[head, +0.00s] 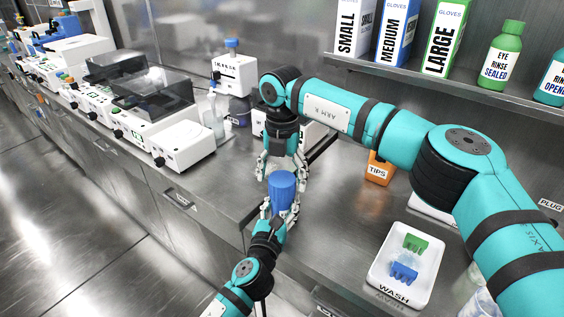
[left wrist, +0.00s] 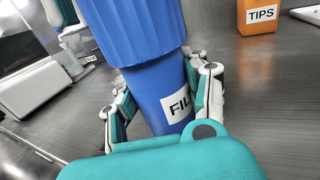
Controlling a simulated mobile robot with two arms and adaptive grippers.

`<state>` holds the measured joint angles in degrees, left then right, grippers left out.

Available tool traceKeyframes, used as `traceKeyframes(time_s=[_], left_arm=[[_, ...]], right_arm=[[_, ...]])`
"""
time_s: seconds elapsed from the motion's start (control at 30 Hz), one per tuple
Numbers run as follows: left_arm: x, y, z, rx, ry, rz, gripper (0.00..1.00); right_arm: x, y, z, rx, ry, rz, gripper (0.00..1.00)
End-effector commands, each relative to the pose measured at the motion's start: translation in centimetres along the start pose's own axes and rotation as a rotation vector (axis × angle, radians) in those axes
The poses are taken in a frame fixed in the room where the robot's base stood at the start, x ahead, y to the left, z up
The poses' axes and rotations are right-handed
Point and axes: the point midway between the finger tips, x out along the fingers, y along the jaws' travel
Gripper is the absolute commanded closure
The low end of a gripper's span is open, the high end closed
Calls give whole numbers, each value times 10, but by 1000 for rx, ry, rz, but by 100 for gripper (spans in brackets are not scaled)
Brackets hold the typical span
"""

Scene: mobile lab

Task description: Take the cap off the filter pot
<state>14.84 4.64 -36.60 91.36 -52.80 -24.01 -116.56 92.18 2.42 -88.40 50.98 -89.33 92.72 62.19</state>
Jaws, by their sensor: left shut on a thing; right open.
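The blue filter pot (left wrist: 160,95) stands roughly upright, slightly tilted in the left wrist view, with a label starting "FIL". Its wider ribbed blue cap (left wrist: 130,32) is on top; the cap also shows in the head view (head: 281,182). My left gripper (left wrist: 160,108) is shut on the pot's body, below the cap. My right gripper (head: 282,166) is open, its fingers spread to either side close to the cap. I cannot tell whether they touch it. A right finger shows beside the cap in the left wrist view. The pot's lower end is hidden.
An orange tips box (head: 377,170) stands behind and right. A white wash tray (head: 383,282) holding green and blue items lies at the right. White instruments (head: 180,143) line the bench at left. A shelf (head: 450,85) with glove boxes and bottles overhangs the right back.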

Motion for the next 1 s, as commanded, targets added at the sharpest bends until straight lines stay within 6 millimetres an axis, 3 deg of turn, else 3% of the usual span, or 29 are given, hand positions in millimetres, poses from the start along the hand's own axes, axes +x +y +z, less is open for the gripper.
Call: traceKeyframes(time_s=[0.2,0.57,1.0], left_arm=[[0,0,-1,0,1,0,100],[0,0,-1,0,1,0,100],[0,0,0,0,1,0,100]], right_arm=[[25,0,0,-1,0,-1,21],[31,0,0,-1,-1,0,21],[31,0,0,-1,-1,0,78]])
